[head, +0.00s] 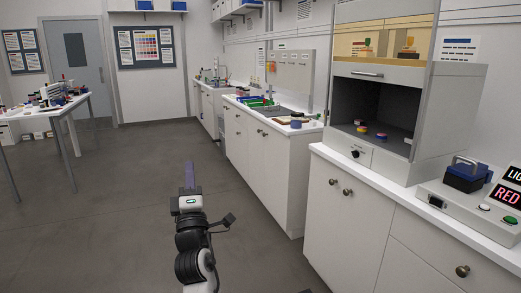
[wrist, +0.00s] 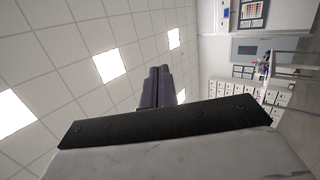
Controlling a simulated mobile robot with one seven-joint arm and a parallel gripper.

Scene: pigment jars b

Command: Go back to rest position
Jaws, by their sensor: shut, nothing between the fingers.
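My gripper (head: 189,175) is raised over the open floor in the middle of the head view, its fingers pointing up and away. In the wrist view the two dark fingers (wrist: 158,87) lie side by side, shut with nothing between them. The gripper touches nothing and stands apart from the counters. The wrist camera looks past it at the ceiling and the far wall.
White counters (head: 266,150) run along the right, with a fume hood (head: 427,130) holding small jars and a box with a red sign (head: 507,195) at the near end. A table (head: 62,108) stands at the left. The grey floor (head: 110,200) between is clear.

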